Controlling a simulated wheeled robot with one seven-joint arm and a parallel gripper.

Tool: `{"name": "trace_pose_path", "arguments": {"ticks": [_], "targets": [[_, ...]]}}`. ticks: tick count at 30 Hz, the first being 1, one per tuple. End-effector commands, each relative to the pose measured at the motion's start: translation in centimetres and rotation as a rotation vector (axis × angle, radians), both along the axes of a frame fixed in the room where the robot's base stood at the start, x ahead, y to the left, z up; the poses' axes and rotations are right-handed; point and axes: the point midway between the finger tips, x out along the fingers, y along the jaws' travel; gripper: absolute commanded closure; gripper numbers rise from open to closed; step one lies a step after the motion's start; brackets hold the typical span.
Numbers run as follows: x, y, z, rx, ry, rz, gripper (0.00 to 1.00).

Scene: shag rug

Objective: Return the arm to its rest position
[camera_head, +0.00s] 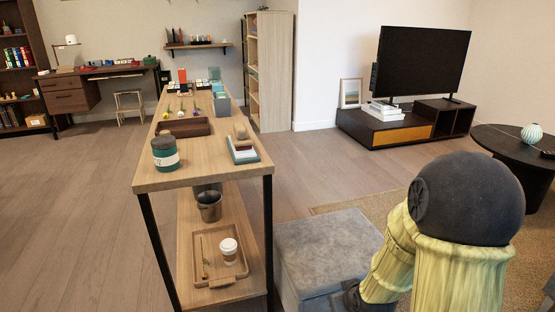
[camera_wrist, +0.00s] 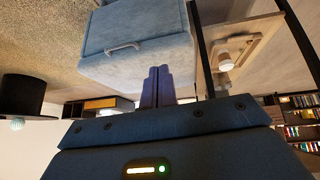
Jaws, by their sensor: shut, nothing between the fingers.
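My gripper (camera_wrist: 158,72) shows in the wrist view, its two dark fingers together with nothing between them. The wrist view is upside down. In it the fingertips overlap the lower edge of a grey ottoman (camera_wrist: 130,35); I cannot tell the distance between them. In the head view my yellow and black arm is folded at the lower right, in front of part of the ottoman (camera_head: 325,248).
A long wooden shelf table (camera_head: 190,180) stands left of the ottoman, holding a teal jar (camera_head: 165,153); a tray (camera_head: 219,281) with a cup (camera_head: 229,250) is below. A round black table (camera_head: 510,143) is at right. Wooden floor (camera_head: 75,220) is clear at left.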

Motion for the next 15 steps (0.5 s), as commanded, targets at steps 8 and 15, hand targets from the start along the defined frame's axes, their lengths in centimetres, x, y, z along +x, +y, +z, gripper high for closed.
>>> {"name": "trace_pose_path", "arguments": {"ticks": [8, 15], "targets": [[-5.4, 0.5, 8.2, 0.002, 0.205, -0.13, 1.0], [-9.7, 1.4, 12.6, 0.035, 0.339, -0.204, 1.0]]}}
